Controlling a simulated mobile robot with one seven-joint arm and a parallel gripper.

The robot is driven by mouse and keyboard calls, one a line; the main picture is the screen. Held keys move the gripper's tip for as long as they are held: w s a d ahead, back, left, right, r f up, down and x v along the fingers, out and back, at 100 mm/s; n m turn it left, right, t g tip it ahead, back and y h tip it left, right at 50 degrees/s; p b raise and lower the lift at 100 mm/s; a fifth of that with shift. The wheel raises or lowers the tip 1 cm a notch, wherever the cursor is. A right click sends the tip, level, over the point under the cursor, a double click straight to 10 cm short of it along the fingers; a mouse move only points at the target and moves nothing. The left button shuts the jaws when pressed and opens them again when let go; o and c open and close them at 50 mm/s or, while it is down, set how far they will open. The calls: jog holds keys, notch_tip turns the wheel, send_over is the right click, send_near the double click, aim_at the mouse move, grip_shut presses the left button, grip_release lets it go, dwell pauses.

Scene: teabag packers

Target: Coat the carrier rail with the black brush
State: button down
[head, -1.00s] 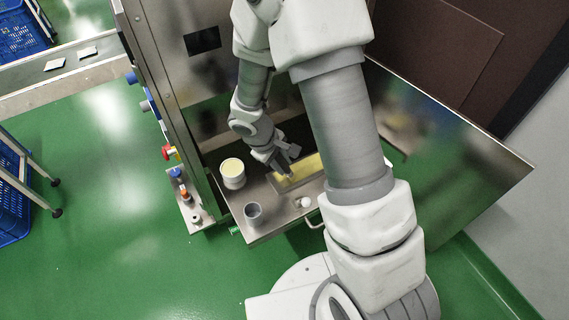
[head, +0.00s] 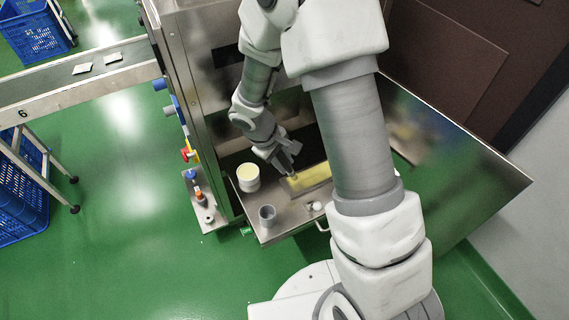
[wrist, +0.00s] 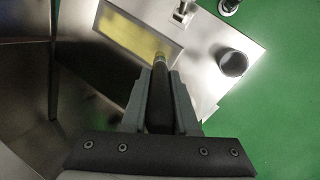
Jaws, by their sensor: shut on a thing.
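My gripper (wrist: 160,88) is shut on the dark handle of the black brush (wrist: 159,108). The brush points away from the wrist, and its tip lies over the near corner of a long yellow strip (wrist: 138,44) in a metal recess, which looks like the carrier rail. In the head view my gripper (head: 287,158) is above the left end of the yellow strip (head: 314,178), with the brush tip low over it. I cannot tell whether the bristles touch the strip.
A white pot with pale yellow contents (head: 248,178) stands left of the strip. A grey cup (head: 267,216) stands at the tray's front, with a small white piece (head: 315,206) beside it. Machine walls enclose the tray behind. A conveyor (head: 95,77) is at far left.

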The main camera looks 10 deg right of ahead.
jog(key=shift+r+p, duration=0.65)
jog(key=shift+r, duration=0.55)
jog(key=shift+f, duration=0.1)
jog(key=shift+f+b, duration=0.4)
jog(key=shift+b, duration=0.15)
